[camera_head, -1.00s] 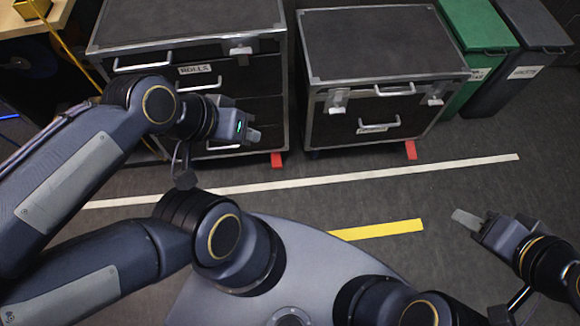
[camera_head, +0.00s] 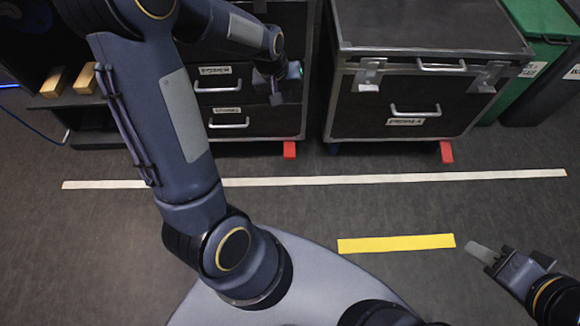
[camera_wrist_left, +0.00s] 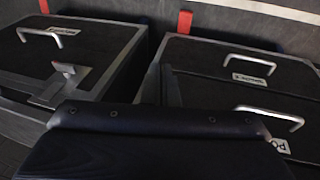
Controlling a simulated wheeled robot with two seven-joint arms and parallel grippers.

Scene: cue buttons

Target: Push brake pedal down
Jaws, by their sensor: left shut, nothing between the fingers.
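Two red pedal-like pieces stick out at floor level. One red piece (camera_head: 289,149) is under the right end of the left drawer case, and the other red piece (camera_head: 446,152) is under the right case. They also show in the left wrist view, one near the top middle (camera_wrist_left: 184,22) and one at the top left (camera_wrist_left: 44,5). My left gripper (camera_head: 278,88) is shut and empty, in front of the left case's drawers and above its red piece in the picture, apart from it. My right gripper (camera_head: 480,251) is at the lower right, far from both; its finger gap is unclear.
The left drawer case (camera_head: 262,108) and the right case (camera_head: 400,88) have protruding handles, with a narrow gap between them. Green (camera_head: 545,62) and dark bins stand at the right. Open floor with a white line (camera_head: 400,180) and yellow strip (camera_head: 396,243) lies in front.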

